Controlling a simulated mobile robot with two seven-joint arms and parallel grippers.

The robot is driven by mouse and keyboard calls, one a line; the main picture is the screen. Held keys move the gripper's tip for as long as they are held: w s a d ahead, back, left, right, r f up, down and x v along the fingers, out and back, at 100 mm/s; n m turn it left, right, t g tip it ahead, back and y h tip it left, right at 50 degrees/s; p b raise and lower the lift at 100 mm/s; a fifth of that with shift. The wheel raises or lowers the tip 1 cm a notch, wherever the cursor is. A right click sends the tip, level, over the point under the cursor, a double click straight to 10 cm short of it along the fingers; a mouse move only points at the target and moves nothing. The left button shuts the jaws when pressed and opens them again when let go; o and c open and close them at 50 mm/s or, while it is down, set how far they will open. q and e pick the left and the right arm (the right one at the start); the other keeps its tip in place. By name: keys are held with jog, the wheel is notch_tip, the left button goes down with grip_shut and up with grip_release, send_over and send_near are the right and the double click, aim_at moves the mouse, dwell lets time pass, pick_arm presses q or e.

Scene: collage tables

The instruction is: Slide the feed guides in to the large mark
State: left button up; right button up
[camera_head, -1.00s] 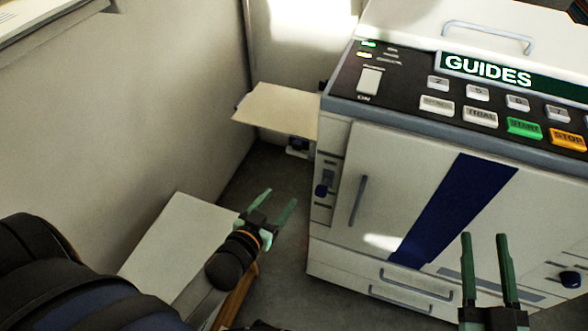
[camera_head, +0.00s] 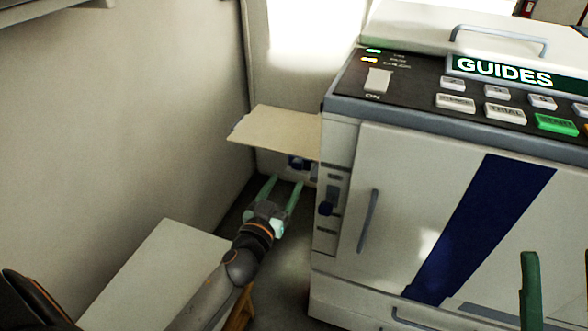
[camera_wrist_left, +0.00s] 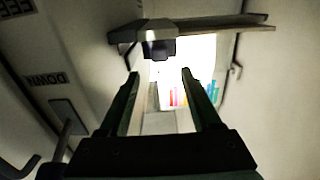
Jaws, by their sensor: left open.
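The tan feed tray (camera_head: 275,132) juts from the left side of the white machine (camera_head: 400,190). A dark blue knob (camera_head: 300,163) sits just under the tray, near the machine. I cannot make out the feed guides or the large mark. My left gripper (camera_head: 283,183) is open and empty, below the tray, with its fingers pointing toward the knob. In the left wrist view, the tray edge (camera_wrist_left: 215,24) and a dark block (camera_wrist_left: 158,47) under it lie ahead of my open fingers (camera_wrist_left: 160,75). My right gripper (camera_head: 558,275) is partly cut off at the lower right, fingers apart and empty.
A wall (camera_head: 120,110) rises on the left. A pale low surface (camera_head: 160,275) lies beside my left arm. A GUIDES sign (camera_head: 503,72) tops the control panel.

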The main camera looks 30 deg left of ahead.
aim_at(296, 165)
pick_arm(q)
jog(key=w, duration=0.6)
jog(key=shift+w+a, duration=0.25)
jog(key=shift+a, duration=0.1)
grip_shut()
jog(key=shift+w, duration=0.1)
dwell(1.0)
